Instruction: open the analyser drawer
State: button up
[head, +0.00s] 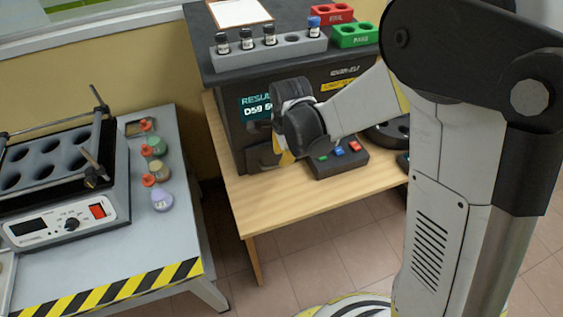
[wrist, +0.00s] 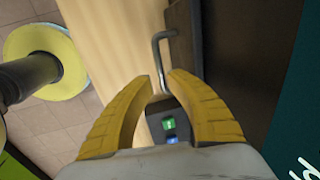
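The analyser (head: 345,75) is a dark box with a lit result screen, standing on a wooden table. In the wrist view, its drawer front (wrist: 186,50) is a dark panel with a grey bar handle (wrist: 156,48). My gripper (wrist: 160,76) has two yellow fingers, apart with a gap between the tips. The lower end of the handle shows in line with that gap; I cannot tell whether either finger touches it. In the head view my gripper (head: 286,158) is before the analyser's lower front, mostly hidden by my wrist, which also hides the handle. The drawer looks shut.
A button box (head: 339,161) sits on the wooden table (head: 290,200) close to my gripper. A vial rack (head: 265,53), red tray (head: 331,14) and green tray (head: 354,35) stand on the analyser. A grey bench (head: 165,235) with a heating bath is at left.

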jog(key=f, duration=0.2)
jog(key=w+f+b, duration=0.1)
jog(key=f, duration=0.1)
jog(key=shift+a+f, duration=0.1)
jog(key=shift+f, duration=0.05)
jog(key=shift+s, duration=0.1)
grip_shut()
